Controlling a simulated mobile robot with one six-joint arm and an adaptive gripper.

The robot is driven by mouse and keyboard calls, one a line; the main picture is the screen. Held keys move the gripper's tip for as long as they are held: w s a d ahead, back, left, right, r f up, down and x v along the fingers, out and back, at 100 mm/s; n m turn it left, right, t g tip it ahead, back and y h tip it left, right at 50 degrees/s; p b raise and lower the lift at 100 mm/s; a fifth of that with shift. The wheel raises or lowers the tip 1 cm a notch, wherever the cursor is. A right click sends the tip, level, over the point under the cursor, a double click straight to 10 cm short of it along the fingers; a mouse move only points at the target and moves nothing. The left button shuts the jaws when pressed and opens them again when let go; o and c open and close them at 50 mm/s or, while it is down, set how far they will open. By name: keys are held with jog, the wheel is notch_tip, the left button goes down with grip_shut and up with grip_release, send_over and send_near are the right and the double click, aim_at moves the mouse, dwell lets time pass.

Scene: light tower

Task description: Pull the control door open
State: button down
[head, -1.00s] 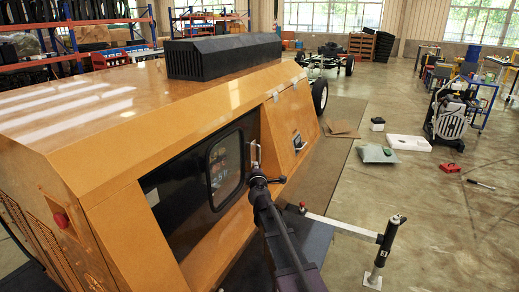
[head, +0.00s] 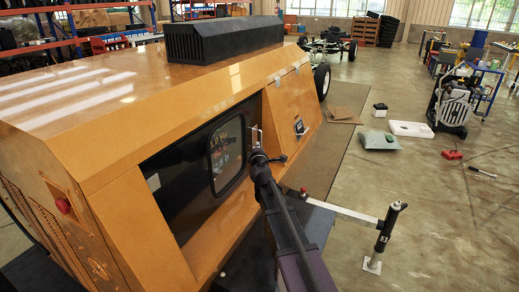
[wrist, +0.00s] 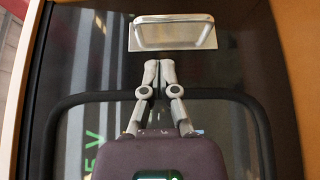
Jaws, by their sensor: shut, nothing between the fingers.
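The control door (head: 180,180) is a dark panel with a rounded window in the side of the orange light tower. It looks flush with the side. Its silver handle (head: 254,137) is near the door's right edge in the head view. In the wrist view the handle (wrist: 172,32) is a bright rectangular loop on a plate, above my gripper's tips. My gripper (wrist: 158,65) is shut and empty, its fingertips together just below the handle in that picture. In the head view my gripper (head: 259,156) is at the handle, but contact cannot be told.
Green display digits (head: 224,150) show through the window. A second latch (head: 299,126) is on the orange panel to the right. An outrigger with a black jack (head: 388,228) stands out from the tower at lower right.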

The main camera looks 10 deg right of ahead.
aim_at(256, 133)
jog(key=w, duration=0.7)
jog(key=shift+d, duration=0.3)
jog(key=shift+s, duration=0.2)
